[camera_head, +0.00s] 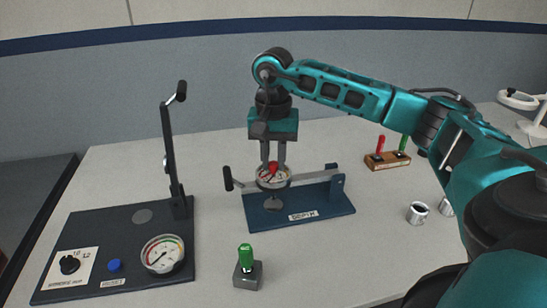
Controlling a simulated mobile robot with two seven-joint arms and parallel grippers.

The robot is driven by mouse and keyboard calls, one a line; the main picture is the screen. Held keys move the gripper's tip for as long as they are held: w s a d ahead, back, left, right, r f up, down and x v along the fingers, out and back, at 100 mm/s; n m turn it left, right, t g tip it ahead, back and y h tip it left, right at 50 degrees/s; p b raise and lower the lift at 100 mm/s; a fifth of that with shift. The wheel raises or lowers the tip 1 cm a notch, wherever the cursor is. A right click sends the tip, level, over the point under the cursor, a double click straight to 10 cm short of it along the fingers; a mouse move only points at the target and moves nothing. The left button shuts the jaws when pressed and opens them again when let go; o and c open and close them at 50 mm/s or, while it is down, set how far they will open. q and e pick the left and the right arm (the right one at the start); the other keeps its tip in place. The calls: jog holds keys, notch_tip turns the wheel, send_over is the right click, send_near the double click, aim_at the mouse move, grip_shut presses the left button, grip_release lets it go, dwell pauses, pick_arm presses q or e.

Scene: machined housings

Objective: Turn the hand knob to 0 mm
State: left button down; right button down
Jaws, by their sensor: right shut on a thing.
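A blue fixture (325,204) with a label that seems to read "DEPTH" stands in the middle of the table. A round white dial (264,182) with a silver rim sits on it. A small red hand knob (272,168) is at the dial's middle. My right gripper (272,164) points straight down over the dial, with its fingers shut on the red knob. The fingers hide part of the knob and dial, and the pointer and scale marks are too small to read. My left gripper is not in view.
A dark panel (125,216) at left carries a black rotary knob (69,264), a blue button (114,265), a gauge (162,254) and a tall lever (170,140). A green-handled block (248,270) stands in front. A wooden holder (386,161) and metal cups (418,212) are at right.

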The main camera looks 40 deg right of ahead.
aim_at(274, 163)
jog(key=shift+n, duration=1.7)
jog(key=c, duration=0.9)
grip_release()
jog(key=shift+c, duration=0.2)
notch_tip(274, 163, up, 13)
jog(key=p, duration=0.1)
jog(key=shift+p, duration=0.4)
